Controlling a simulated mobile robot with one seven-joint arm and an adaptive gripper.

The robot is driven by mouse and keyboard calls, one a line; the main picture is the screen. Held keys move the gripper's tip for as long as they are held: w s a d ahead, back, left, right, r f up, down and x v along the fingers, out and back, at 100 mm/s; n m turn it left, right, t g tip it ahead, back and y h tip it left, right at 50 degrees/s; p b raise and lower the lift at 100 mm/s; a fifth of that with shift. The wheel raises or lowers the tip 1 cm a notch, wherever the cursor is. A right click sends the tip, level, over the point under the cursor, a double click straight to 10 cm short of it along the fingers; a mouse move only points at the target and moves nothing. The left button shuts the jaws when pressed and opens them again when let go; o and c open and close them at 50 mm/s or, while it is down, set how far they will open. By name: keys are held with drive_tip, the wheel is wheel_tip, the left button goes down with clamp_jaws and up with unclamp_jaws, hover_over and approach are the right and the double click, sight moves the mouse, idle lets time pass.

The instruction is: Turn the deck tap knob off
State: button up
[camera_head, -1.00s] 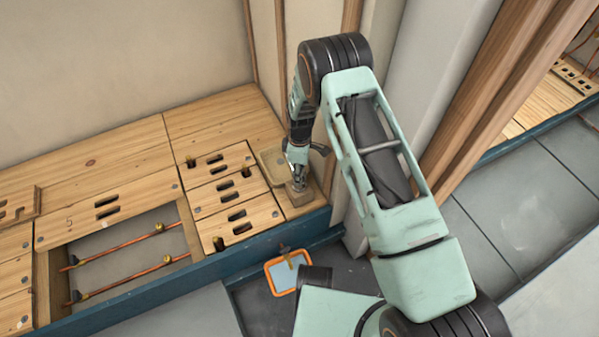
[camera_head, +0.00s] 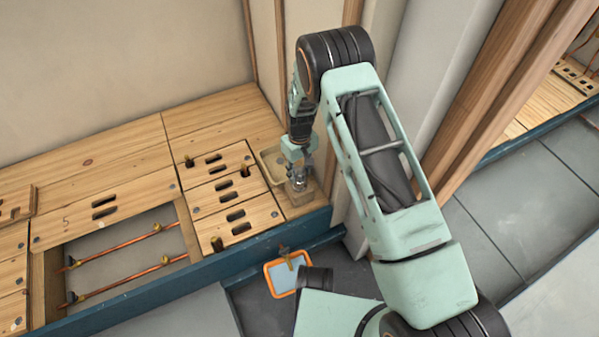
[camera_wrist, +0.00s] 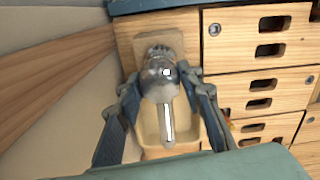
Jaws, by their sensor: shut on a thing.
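The deck tap (camera_wrist: 162,80) is a shiny metal tap with a rounded body and a spout that points toward the bottom of the wrist view. In the head view the tap (camera_head: 301,182) stands on a small wooden block (camera_head: 299,197), mostly hidden by my gripper. My gripper (camera_wrist: 165,83) has one finger on each side of the tap's top and is shut on its knob. In the head view my gripper (camera_head: 299,164) comes down on it from above. The exact contact at the fingertips is hard to make out.
A beige basin (camera_head: 272,164) lies beside the tap under the spout. Slotted wooden panels (camera_head: 222,190) lie to the left, with an open bay of copper pipes (camera_head: 135,243) beyond. A wall post stands close on the right. An orange-rimmed tray (camera_head: 284,276) lies below the deck edge.

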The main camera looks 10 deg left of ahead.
sight(300, 170)
drive_tip(key=m, duration=0.4)
drive_tip(key=shift+m, duration=0.3)
drive_tip(key=shift+m+b, duration=0.3)
drive_tip(key=shift+m, duration=1.5)
drive_tip(key=o, duration=1.2)
drive_tip(key=shift+c, duration=0.2)
wheel_tip(300, 170, up, 12)
